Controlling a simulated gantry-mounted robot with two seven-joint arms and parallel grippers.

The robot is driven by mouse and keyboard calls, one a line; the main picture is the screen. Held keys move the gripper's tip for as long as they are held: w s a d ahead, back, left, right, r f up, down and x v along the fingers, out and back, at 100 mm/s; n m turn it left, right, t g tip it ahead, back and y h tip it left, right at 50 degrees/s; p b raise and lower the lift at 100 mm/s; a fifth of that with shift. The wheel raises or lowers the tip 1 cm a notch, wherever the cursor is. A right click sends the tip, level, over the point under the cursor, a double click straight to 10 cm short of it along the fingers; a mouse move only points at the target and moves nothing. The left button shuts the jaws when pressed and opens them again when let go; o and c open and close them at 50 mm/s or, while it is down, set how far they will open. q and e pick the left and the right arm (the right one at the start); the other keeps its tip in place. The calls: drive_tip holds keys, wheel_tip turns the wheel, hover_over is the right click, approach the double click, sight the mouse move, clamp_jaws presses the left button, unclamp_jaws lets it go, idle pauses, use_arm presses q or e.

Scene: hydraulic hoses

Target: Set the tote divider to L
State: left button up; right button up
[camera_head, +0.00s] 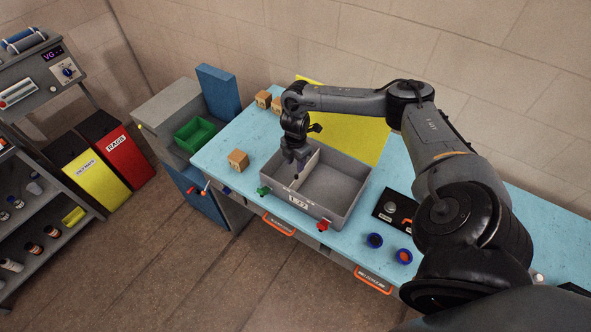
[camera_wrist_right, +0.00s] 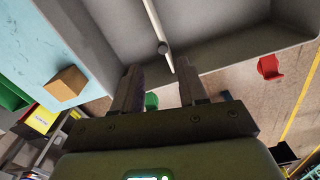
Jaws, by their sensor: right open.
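The grey tote (camera_head: 349,204) sits on the light blue bench, with a white label (camera_head: 298,201) on its front wall that I cannot read surely. Its thin pale divider (camera_head: 309,167) stands left of the middle, making a narrow left and a wider right compartment. My right gripper (camera_head: 295,168) points down over the left compartment, close to the divider. My left gripper is out of view.
A yellow panel (camera_head: 350,120) lies behind.

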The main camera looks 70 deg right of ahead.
drive_tip(key=shift+r, duration=2.2)
